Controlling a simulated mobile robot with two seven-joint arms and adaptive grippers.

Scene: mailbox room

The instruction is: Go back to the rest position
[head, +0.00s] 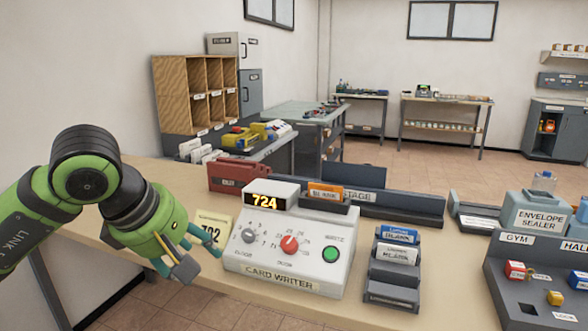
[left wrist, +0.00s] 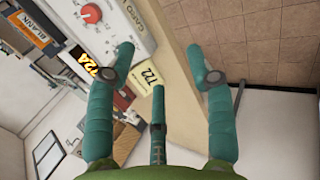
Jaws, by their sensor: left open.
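My left gripper (head: 198,258) hangs just left of the card writer (head: 290,250), over the table's front left edge. Its teal fingers are spread with nothing between them, as the left wrist view shows (left wrist: 165,65). The card writer is a white box with a lit 724 display (head: 264,201), a grey dial, a red dial and a green button. A pale yellow numbered card (head: 212,226) stands behind the fingers, partly covered by them; it also shows in the left wrist view (left wrist: 146,77). My right gripper is out of view.
A card rack (head: 393,272) stands right of the writer, with a dark red box (head: 236,177) and a long grey tray (head: 400,205) behind. The envelope sealer (head: 538,217) and a sorting box (head: 520,290) are at the right. Bare tabletop (head: 445,285) lies between rack and box.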

